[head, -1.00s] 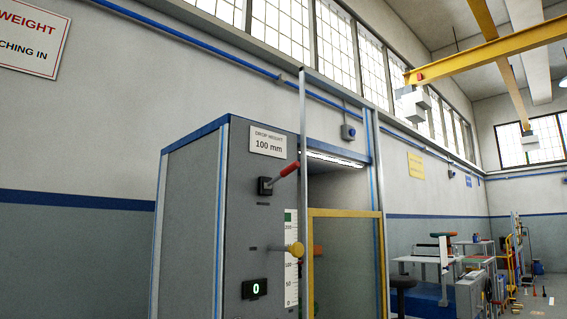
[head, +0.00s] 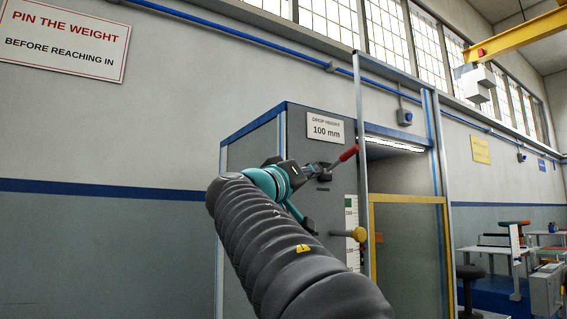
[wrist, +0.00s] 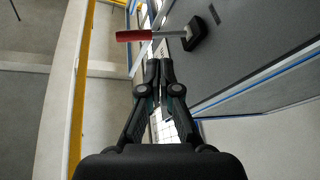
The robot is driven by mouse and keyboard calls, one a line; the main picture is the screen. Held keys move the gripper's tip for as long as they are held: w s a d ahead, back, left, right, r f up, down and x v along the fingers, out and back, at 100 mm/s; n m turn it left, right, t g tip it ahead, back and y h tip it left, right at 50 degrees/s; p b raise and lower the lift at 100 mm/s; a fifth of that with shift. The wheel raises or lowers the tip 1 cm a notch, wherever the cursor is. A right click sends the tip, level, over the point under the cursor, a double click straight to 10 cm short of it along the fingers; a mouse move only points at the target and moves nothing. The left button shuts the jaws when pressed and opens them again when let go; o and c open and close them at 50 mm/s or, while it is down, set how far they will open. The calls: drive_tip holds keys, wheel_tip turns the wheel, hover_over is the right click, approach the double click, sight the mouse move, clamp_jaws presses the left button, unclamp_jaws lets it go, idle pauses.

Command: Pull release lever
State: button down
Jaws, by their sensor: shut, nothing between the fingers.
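The release lever (head: 348,154) has a red grip on a metal rod and sticks out of the grey machine's front panel, below the "DROP HEIGHT 100 mm" plate (head: 325,129). In the wrist view, the lever's red grip (wrist: 133,36) lies across the picture just ahead of my fingertips, with its rod running right to a black mount (wrist: 196,36). My gripper (wrist: 159,66) is shut and empty, with a small gap showing between it and the lever. In the head view, my gripper (head: 312,170) is at the panel beside the lever, partly covering its mount.
A yellow knob (head: 357,234) sticks out lower on the panel, beside a white scale (head: 351,215). A yellow-framed guard (head: 408,199) and an upright metal post (head: 362,150) stand right of the lever. A warning sign (head: 65,40) hangs on the left wall.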

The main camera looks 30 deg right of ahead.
drive_tip(key=r+h, duration=0.1)
drive_tip(key=r, duration=0.1)
drive_tip(key=r+m+g+h, duration=0.1)
drive_tip(key=r+m, duration=0.1)
drive_tip(key=r, duration=0.1)
drive_tip(key=shift+s+a+r+h, duration=0.3)
drive_tip(key=shift+s+a+h, duration=0.05)
drive_tip(key=shift+h, duration=0.05)
drive_tip(key=shift+d+r, duration=0.1)
wheel_tip(320, 180, up, 5)
drive_tip(key=p, duration=0.4)
hover_over(343, 157)
drive_tip(key=a, duration=0.2)
drive_tip(key=shift+s+d+f+b, duration=0.15)
drive_tip(key=shift+s+f+b, duration=0.05)
drive_tip(key=shift+f, duration=0.5)
drive_tip(key=shift+s+d+f+b, duration=0.1)
drive_tip(key=shift+s+f+b, duration=0.1)
drive_tip(key=shift+f, duration=0.5)
drive_tip(key=shift+s+d+f+b, duration=0.15)
drive_tip(key=shift+f+b, duration=0.05)
drive_tip(key=shift+f, duration=0.5)
drive_tip(key=shift+a+m, duration=0.1)
drive_tip(key=shift+m, duration=0.2)
